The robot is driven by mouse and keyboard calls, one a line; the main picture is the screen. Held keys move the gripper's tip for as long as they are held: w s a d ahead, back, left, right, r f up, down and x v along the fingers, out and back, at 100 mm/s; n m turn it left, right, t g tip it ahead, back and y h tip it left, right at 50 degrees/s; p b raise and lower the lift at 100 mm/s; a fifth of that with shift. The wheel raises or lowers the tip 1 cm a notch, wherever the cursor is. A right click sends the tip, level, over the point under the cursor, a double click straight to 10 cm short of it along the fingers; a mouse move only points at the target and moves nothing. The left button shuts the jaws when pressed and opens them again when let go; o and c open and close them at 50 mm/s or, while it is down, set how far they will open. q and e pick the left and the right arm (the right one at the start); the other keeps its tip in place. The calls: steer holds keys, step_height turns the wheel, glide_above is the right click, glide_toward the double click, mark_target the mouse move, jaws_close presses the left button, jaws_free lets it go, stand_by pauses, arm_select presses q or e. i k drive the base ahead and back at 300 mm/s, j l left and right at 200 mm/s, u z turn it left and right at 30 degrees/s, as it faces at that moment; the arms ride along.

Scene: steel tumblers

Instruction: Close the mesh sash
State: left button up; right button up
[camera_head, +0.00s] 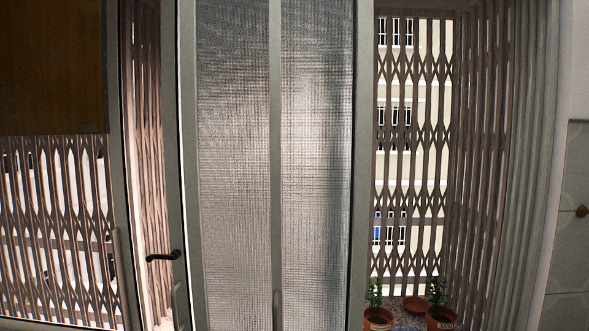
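The mesh sash (317,170) stands upright in the middle of the head view, a grey frame with fine mesh. Two mesh panels show side by side, split by a grey upright (276,150); I cannot tell whether both belong to one sash. To the right of the frame's right upright (361,160) is an uncovered gap, with a folding lattice grille (410,150) behind it. A black handle (163,257) sits on a grey frame left of the mesh. Neither of my grippers is in view.
Two potted plants (378,317) (440,317) stand low behind the gap. A grey ribbed panel (530,150) edges the opening at right. A pale cabinet door with a round knob (581,211) is at far right. A brown wooden panel (50,65) is at upper left.

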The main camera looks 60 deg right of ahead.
mark_target(191, 13)
steer(key=z, duration=2)
